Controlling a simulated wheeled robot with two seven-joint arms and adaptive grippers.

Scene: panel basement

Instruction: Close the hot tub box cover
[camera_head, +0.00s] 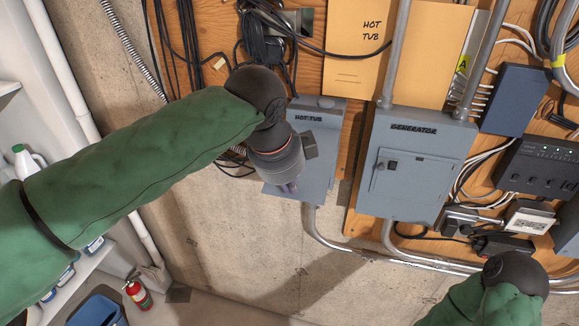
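The grey hot tub box (322,143) hangs on the wall at the middle of the head view, with a "HOT TUB" label on its upper part. My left arm reaches in from the left, and my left gripper (289,186) is in front of the box's left and lower part. The wrist hides much of the box front and most of the fingers. I cannot tell whether the gripper touches the cover, or whether the cover stands ajar. My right arm shows at the bottom right, well away from the box; its gripper fingers do not show.
A grey generator box (413,167) is close on the right, with a conduit (397,50) above it. Black cables (265,40) hang above the hot tub box. An orange "HOT TUB" panel (358,55) is above. Bare concrete wall (245,245) lies below.

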